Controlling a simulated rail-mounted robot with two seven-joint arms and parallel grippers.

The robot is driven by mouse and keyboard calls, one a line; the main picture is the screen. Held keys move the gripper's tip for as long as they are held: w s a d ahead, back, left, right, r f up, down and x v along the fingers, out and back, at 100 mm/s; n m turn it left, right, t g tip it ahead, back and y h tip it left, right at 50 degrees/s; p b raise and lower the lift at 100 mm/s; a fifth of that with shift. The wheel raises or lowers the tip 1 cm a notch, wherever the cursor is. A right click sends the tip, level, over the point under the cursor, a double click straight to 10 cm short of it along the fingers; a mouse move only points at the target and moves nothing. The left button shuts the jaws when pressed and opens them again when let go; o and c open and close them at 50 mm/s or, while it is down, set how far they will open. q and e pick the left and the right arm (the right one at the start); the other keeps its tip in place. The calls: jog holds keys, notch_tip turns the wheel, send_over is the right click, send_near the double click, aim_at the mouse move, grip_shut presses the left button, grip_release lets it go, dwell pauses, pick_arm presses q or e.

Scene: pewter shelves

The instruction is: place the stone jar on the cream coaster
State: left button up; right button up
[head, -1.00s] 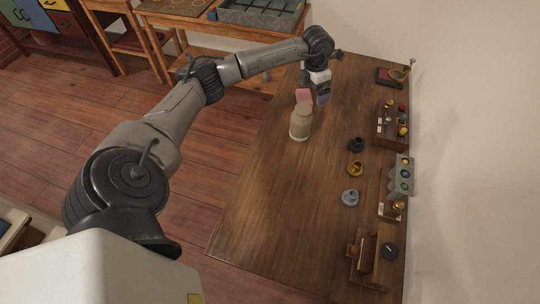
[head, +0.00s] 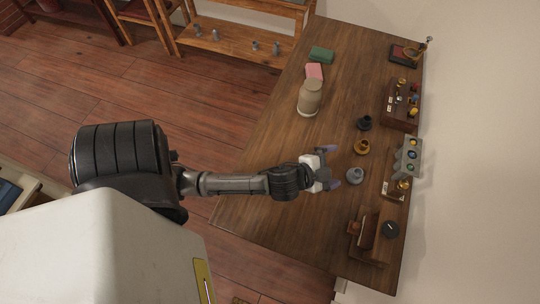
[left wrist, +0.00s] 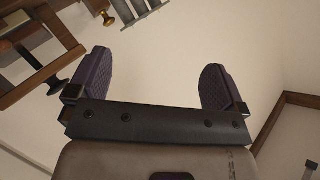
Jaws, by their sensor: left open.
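A beige jar (head: 309,100), which I take to be the stone jar, stands upright on the wooden table in the head view, towards its left edge. I cannot make out a cream coaster in either view. My left gripper (head: 329,167) is over the table, nearer than the jar and well apart from it, beside a grey-blue pot (head: 354,175). Its purple fingers are spread and empty, as the left wrist view (left wrist: 157,82) also shows, with pale wall between them. My right gripper is not in view.
A pink block (head: 314,72) and a green block (head: 321,55) lie beyond the jar. A black pot (head: 364,123) and a brass pot (head: 361,147) stand mid-table. Racks of small items (head: 401,104) line the wall side. The table's near left part is clear.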

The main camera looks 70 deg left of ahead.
pick_arm(q)
jog(key=s+d+f+n+g, duration=0.1)
jog(key=s+f+g, duration=0.1)
jog(key=s, duration=0.4)
jog(key=s+d+f+n+g+h, duration=0.1)
jog(key=s+d+f+n+g, duration=0.1)
jog(key=s+g, duration=0.3)
jog(key=s+d+f+n+g+h, duration=0.1)
jog(key=s+f+g, duration=0.2)
jog(key=s, duration=0.6)
jog(key=shift+d+n, duration=0.2)
jog(key=shift+n, duration=0.1)
notch_tip(320, 180, up, 24)
jog(key=p, duration=2.4)
jog(key=shift+r, duration=0.25)
